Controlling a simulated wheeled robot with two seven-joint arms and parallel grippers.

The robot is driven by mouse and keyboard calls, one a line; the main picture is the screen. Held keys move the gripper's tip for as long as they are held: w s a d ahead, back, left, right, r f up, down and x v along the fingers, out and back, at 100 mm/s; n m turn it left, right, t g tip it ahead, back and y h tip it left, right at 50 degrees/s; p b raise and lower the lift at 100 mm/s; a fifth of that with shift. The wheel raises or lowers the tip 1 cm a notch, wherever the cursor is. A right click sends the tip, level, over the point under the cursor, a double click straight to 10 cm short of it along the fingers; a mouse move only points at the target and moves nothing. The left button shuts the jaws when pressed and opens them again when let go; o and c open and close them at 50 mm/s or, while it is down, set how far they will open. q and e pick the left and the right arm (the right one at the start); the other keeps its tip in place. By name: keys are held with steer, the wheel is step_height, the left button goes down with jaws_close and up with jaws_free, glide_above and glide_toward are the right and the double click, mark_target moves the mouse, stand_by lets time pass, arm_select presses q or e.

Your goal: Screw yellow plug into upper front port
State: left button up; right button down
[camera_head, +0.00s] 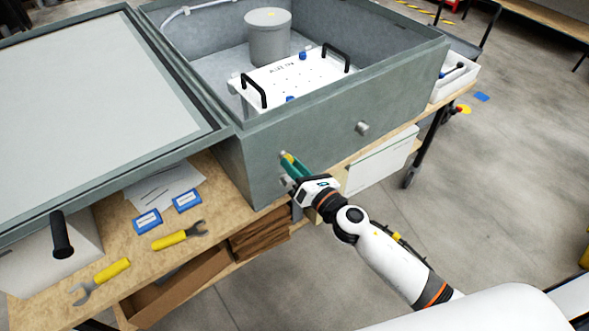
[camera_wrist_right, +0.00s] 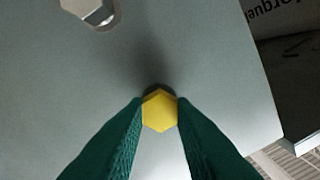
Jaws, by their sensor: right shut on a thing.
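The yellow plug (camera_head: 287,157) is at the front wall of the grey analyser box (camera_head: 330,120). In the right wrist view the plug's yellow hexagonal head (camera_wrist_right: 159,110) sits between the green fingers of my right gripper (camera_wrist_right: 160,118), which is shut on it. A dark round edge shows just behind the head, against the grey wall; how deep the plug sits is hidden. In the head view my right gripper (camera_head: 289,166) reaches the left part of the front wall. My left gripper is not in view.
A silver hex plug (camera_head: 362,128) sits on the front wall to the right, and a silver one shows in the wrist view (camera_wrist_right: 92,8). The open lid (camera_head: 100,100) lies left. Two yellow-handled wrenches (camera_head: 180,237) (camera_head: 100,281) and blue boxes (camera_head: 147,221) lie on the bench.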

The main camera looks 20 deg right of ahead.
steer(key=m, duration=0.3)
steer(key=shift+f, duration=0.1)
steer(key=m+p, duration=0.1)
steer(key=m, duration=0.5)
steer(key=shift+a, duration=0.1)
steer(key=c, duration=1.2)
jaws_free()
steer(key=shift+o, duration=0.2)
steer(key=shift+s, duration=0.1)
steer(key=v, duration=0.7)
